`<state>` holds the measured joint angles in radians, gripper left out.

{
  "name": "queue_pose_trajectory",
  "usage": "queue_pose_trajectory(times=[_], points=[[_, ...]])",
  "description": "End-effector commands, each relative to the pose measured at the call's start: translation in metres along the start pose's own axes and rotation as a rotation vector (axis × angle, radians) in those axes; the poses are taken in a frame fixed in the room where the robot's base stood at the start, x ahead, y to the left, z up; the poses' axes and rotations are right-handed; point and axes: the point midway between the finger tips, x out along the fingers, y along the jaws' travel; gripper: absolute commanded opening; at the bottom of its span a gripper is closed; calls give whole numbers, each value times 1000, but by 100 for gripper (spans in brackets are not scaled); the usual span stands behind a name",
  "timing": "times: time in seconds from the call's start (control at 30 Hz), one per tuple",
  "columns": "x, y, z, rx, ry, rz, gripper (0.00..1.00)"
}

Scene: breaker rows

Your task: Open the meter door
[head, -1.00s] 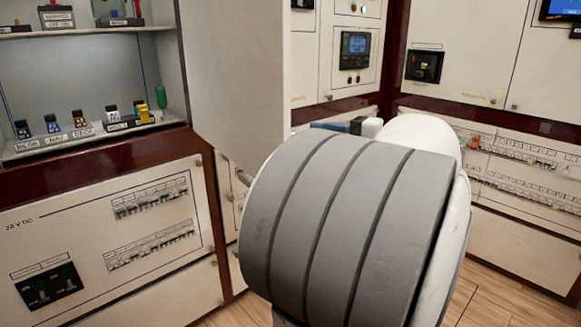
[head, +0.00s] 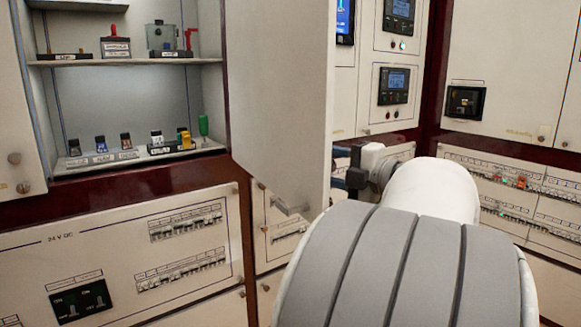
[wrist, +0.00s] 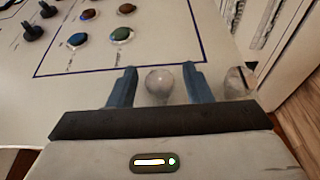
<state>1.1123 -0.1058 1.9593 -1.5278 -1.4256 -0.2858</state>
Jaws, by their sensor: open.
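White panels with dark meter displays (head: 395,85) stand at the back right of the head view, behind an open door (head: 280,90). I cannot tell which panel is the meter door. In the wrist view, my gripper (wrist: 158,74) is open, with its two blue fingers on either side of a clear round knob (wrist: 159,84). The knob sits near the edge of a white panel (wrist: 215,50) with coloured buttons and dark rotary knobs. Contact between fingers and knob cannot be made out. In the head view my own arm hides most of the gripper.
An open shelf cabinet (head: 130,59) holds several small labelled items at the left. Breaker panels lie below it (head: 120,255) and at the right (head: 515,200). A second round knob (wrist: 237,83) is right of the gripper. Wooden floor shows at the wrist view's right edge.

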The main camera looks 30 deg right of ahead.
Motion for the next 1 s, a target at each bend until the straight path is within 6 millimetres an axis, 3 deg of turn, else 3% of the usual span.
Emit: queue_pose_trajectory(times=[0.17,0.7,1.0], points=[[0,0,0,0,0,0,44],[0,0,0,0,0,-1,0],[-1,0,2,1,3,-1,0]])
